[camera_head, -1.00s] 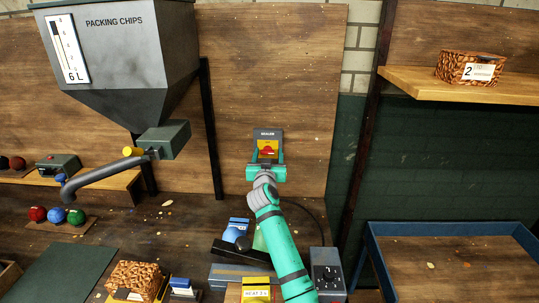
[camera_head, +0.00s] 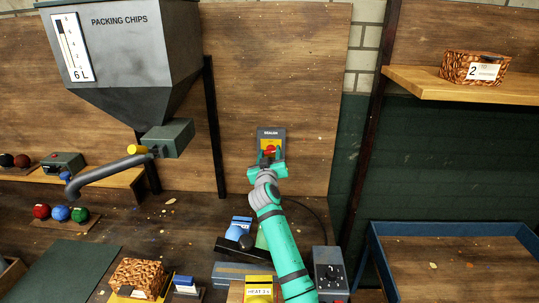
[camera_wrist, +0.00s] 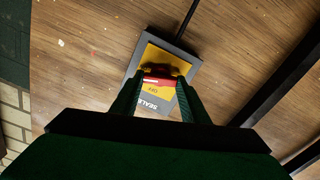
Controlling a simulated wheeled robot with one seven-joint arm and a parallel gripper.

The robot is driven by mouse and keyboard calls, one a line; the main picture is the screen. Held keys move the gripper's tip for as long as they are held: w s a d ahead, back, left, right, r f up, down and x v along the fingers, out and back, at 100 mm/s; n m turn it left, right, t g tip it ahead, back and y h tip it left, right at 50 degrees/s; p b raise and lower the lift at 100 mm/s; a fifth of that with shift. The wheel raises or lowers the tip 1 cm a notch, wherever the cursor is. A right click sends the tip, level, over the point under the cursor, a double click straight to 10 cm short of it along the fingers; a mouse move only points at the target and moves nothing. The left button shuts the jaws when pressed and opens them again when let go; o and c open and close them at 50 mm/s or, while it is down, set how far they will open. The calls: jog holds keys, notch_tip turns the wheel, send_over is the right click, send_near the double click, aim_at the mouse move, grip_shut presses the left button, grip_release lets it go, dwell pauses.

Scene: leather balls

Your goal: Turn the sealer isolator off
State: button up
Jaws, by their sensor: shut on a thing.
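The sealer isolator (camera_head: 271,134) is a grey box with a yellow face and a red knob, fixed on the wooden back panel. In the wrist view, the isolator (camera_wrist: 190,62) shows its red handle (camera_wrist: 158,81) and an upside-down "SEALER" label. My gripper (camera_head: 268,164) is at the isolator's front in the head view. In the wrist view, my gripper's fingers (camera_wrist: 158,88) are on either side of the red handle, shut on it. The fingers hide part of the handle's ends.
The packing chips hopper (camera_head: 125,55) with its curved spout (camera_head: 108,173) stands left. A dark post (camera_head: 214,130) is beside the isolator. Below are a sealer-like machine (camera_head: 240,250), a control box (camera_head: 330,270) and a wicker basket (camera_head: 138,275). A blue-edged tray (camera_head: 455,229) lies right.

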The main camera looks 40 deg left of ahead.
jog(key=n, duration=0.3)
jog(key=shift+s+a+n, duration=0.1)
jog(key=shift+a+n, duration=0.05)
jog(key=shift+n, duration=0.25)
jog(key=n, duration=0.3)
jog(key=shift+n, duration=0.3)
jog(key=n, duration=0.3)
jog(key=shift+n, duration=0.3)
jog(key=shift+s+a+n, duration=0.1)
jog(key=shift+n, duration=1.5)
jog(key=shift+f+n, duration=0.1)
jog(key=shift+n, duration=0.2)
jog(key=o, duration=1.1)
